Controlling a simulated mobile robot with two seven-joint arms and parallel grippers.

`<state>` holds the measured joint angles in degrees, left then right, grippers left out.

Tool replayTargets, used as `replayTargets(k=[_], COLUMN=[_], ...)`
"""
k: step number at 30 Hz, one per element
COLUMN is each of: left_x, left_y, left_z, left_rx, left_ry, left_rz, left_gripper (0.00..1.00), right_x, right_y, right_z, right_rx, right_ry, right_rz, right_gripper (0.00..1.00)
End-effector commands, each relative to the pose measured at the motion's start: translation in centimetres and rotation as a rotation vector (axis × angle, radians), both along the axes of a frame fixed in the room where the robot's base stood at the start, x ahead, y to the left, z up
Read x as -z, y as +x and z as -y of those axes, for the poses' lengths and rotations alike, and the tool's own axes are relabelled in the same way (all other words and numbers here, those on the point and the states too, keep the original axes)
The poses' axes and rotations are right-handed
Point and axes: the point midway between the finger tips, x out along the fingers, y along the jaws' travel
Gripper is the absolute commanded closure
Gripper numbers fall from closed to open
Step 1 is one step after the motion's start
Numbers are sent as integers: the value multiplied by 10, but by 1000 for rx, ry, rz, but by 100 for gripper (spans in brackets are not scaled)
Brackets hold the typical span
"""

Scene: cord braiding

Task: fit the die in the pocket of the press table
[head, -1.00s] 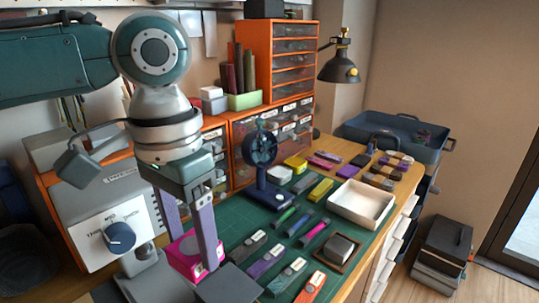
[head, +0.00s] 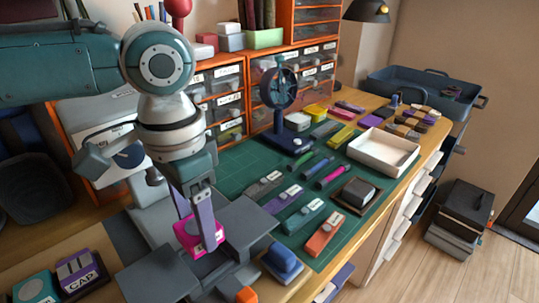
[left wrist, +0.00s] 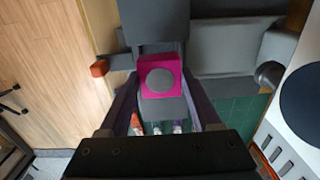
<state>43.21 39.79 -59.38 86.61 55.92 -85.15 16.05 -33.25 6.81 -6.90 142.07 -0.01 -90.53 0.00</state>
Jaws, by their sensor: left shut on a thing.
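A magenta die (head: 208,236) with a pale label is held in my left gripper (head: 198,232), which comes down from above with its purple fingers on the die's sides. In the left wrist view the die (left wrist: 161,84) shows a grey round face between the fingers. The grey press table (head: 246,222) lies around and below the die in the head view. The pocket is hidden by the die and gripper, and I cannot tell whether the die touches the table. My right gripper is not in view.
The press's dial housing (head: 95,120) stands behind my left arm. A teal block (head: 35,288) and a purple CAP block (head: 80,270) lie at the lower left. A blue block (head: 283,262) sits right of the press table. A white tray (head: 383,152) and a fan (head: 280,90) stand on the green mat.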

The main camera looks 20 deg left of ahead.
Motion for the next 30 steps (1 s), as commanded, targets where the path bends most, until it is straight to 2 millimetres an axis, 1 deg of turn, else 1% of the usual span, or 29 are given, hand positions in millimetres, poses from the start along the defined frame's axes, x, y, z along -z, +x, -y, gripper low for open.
replayTargets(k=[1,5,8,15,19,30], left_x=[8,16,21,38,42,42], left_y=[0,0,0,0,0,0], left_z=[0,0,0,1,0,1], left_rx=[0,0,-1,-1,-1,0], left_ry=[1,-1,0,-1,-1,-1], left_rz=[1,2,-2,-2,-1,0], left_gripper=[100,100,100,100,100,100], right_x=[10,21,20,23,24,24], right_y=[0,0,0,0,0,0], right_z=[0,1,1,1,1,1], right_rx=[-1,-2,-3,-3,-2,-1], right_ry=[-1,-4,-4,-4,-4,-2], right_rz=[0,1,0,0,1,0], right_gripper=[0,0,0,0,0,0])
